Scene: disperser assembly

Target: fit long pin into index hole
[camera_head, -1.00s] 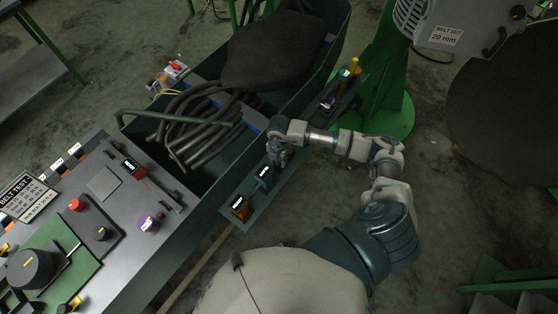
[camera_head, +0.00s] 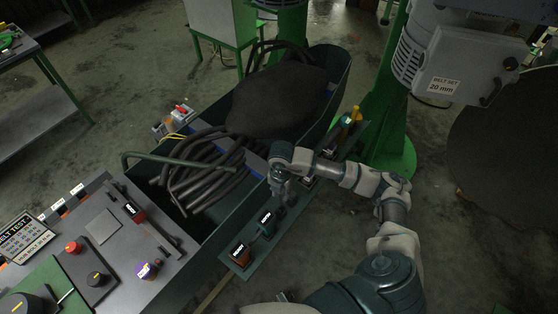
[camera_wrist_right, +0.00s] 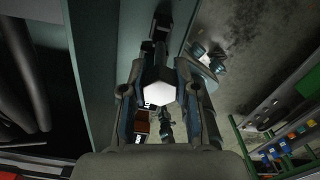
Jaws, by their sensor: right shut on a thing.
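My right gripper (camera_head: 279,190) is over the narrow dark green shelf beside the trough, just behind a dark teal labelled block (camera_head: 266,219). In the right wrist view, my right gripper (camera_wrist_right: 158,108) is shut on a part with a white hexagonal end (camera_wrist_right: 158,95). The fingers hide most of this part, and I cannot tell for sure whether it is the long pin. I cannot pick out the index hole. My left gripper does not show clearly in either view.
A red-orange labelled block (camera_head: 240,254) stands at the shelf's near end, a yellow-topped part (camera_head: 354,115) at its far end. The green trough (camera_head: 228,231) holds dark hoses (camera_head: 205,175). The control panel (camera_head: 103,225) lies left. A grey machine (camera_head: 455,65) stands back right.

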